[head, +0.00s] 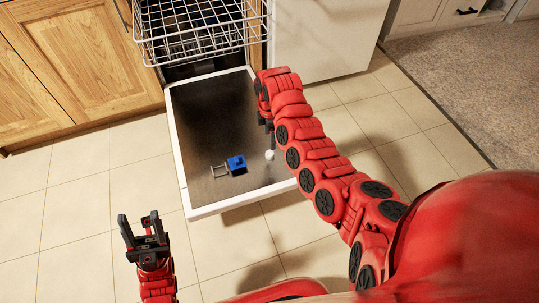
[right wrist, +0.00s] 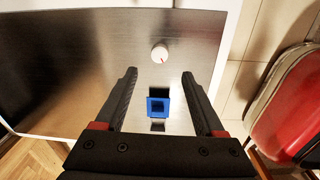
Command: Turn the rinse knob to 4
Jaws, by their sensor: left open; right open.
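A small round white knob (head: 269,155) sits on the inner face of the lowered dishwasher door (head: 205,120), near its right side. In the right wrist view the knob (right wrist: 160,53) shows a small red mark on its lower edge; no numbers are readable. My right gripper (right wrist: 159,74) is open and empty, with the knob ahead of its fingertips, apart from them. In the head view it is mostly hidden by my right arm above the door. My left gripper (head: 142,230) is open and empty over the floor, left of the door.
A blue block-like part (head: 236,162) with a metal bracket (head: 219,170) is on the door, left of the knob; the blue part shows between my right fingers (right wrist: 158,105). A wire rack (head: 200,35) is pulled out above the door. Wooden cabinets (head: 85,55) stand left. Tiled floor is clear.

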